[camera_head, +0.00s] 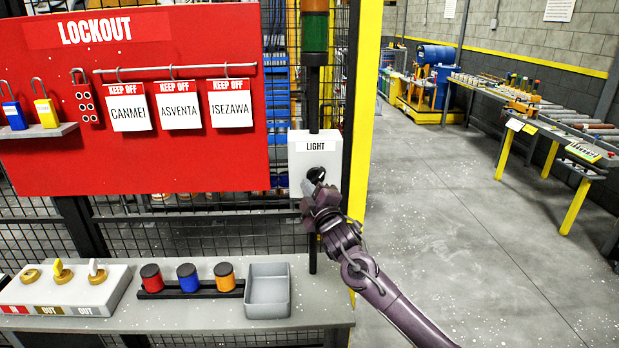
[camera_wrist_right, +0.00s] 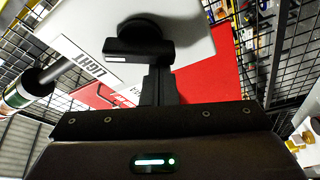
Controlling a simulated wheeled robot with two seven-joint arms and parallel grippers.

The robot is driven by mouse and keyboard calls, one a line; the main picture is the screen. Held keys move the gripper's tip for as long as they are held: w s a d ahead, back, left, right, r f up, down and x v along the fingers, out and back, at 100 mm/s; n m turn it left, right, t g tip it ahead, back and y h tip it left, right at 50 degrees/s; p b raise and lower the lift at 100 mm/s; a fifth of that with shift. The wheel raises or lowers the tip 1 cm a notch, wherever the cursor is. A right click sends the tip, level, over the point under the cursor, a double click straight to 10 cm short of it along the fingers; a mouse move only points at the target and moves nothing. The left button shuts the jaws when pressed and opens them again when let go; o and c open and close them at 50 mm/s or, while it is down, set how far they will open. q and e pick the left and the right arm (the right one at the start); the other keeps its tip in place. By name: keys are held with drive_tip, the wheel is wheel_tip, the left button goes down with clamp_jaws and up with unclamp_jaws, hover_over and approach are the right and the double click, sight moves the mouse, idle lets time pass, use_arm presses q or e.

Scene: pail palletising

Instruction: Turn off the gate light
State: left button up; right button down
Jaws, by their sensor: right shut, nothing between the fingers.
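The white switch box (camera_head: 301,146) labelled LIGHT is mounted on the fence post at the centre of the head view. Its black knob (camera_head: 317,172) is partly hidden by my right gripper (camera_head: 310,188). In the right wrist view the knob (camera_wrist_right: 138,42) shows a bar handle with a white mark at its left end, and the box face (camera_wrist_right: 190,45) lies behind it. My right gripper (camera_wrist_right: 157,85) is shut and empty, with its fingertips right at the knob; I cannot tell whether they touch. My left gripper is not in view.
A stack light (camera_head: 314,32) with a green section stands above the box. A red lockout board (camera_head: 220,165) is to the left. Open floor lies to the right.

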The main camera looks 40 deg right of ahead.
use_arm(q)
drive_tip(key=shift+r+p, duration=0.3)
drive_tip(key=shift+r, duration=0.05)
use_arm(e)
drive_tip(key=shift+s+d+f+n+g+y, duration=0.1)
drive_tip(key=shift+n+g, duration=0.05)
drive_tip(key=shift+n, duration=0.5)
drive_tip(key=shift+d+f+n+g+y, duration=0.1)
drive_tip(key=shift+d+n+g, duration=0.1)
drive_tip(key=shift+n, duration=0.4)
drive_tip(key=shift+s+d+f+n+g+y, duration=0.1)
drive_tip(key=shift+n+g, duration=0.05)
drive_tip(key=shift+n, duration=0.5)
drive_tip(key=shift+f, duration=0.15)
drive_tip(key=shift+w, duration=0.1)
